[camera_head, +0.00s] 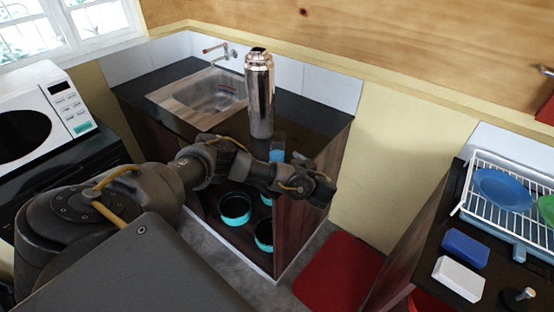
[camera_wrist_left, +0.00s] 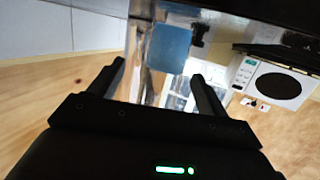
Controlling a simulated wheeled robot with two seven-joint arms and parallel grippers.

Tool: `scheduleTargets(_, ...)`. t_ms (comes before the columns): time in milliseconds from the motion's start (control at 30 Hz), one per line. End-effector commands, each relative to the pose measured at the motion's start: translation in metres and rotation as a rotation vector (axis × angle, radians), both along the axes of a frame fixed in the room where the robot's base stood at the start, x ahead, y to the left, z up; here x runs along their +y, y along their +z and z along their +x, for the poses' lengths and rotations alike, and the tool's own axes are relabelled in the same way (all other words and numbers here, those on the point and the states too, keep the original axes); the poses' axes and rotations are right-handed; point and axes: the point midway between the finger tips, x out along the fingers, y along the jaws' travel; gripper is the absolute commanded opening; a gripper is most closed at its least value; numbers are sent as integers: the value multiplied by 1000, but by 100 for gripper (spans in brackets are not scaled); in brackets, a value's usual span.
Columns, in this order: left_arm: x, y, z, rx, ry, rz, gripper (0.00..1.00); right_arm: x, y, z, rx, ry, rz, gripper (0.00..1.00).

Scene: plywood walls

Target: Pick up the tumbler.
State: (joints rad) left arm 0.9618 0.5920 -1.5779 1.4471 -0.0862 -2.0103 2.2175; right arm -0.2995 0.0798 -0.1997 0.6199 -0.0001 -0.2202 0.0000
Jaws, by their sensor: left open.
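A small blue tumbler (camera_head: 277,155) stands near the front edge of the dark counter, partly hidden by my left arm. In the left wrist view the blue tumbler (camera_wrist_left: 168,48) shows beyond the fingertips, roughly in line with the gap between them. My left gripper (camera_head: 318,180) is at the front of the counter, to the right of the tumbler. Its two fingers are spread in the left wrist view (camera_wrist_left: 156,74), and nothing is clearly held. I cannot tell the exact distance to the tumbler. My right gripper is not in view.
A tall shiny metal flask (camera_head: 260,95) stands behind the tumbler, beside the sink (camera_head: 208,93). Teal pots (camera_head: 235,208) sit in the open cabinet below. A microwave (camera_head: 42,108) is at left. A dish rack (camera_head: 510,205) and sponges (camera_head: 465,247) are at right.

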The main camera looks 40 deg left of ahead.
Motion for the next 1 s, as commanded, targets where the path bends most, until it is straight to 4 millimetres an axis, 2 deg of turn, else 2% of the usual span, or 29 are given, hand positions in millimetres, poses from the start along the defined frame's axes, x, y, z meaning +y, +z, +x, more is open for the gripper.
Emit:
scheduleTargets(167,3,-2,0,0,1,0,77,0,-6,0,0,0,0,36)
scheduleTargets(333,18,-10,2,-2,1,0,77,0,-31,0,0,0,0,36)
scheduleTargets(433,35,-6,4,0,4,2,77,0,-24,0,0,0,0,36)
scheduleTargets(500,42,-4,8,1,3,2,77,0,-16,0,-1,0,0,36)
scheduleTargets(600,49,-7,10,1,1,0,77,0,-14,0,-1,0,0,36)
scheduleTargets(867,50,-10,11,2,0,-2,77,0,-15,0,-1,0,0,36)
scheduleTargets(1000,50,-10,11,2,0,-2,58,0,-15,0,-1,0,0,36)
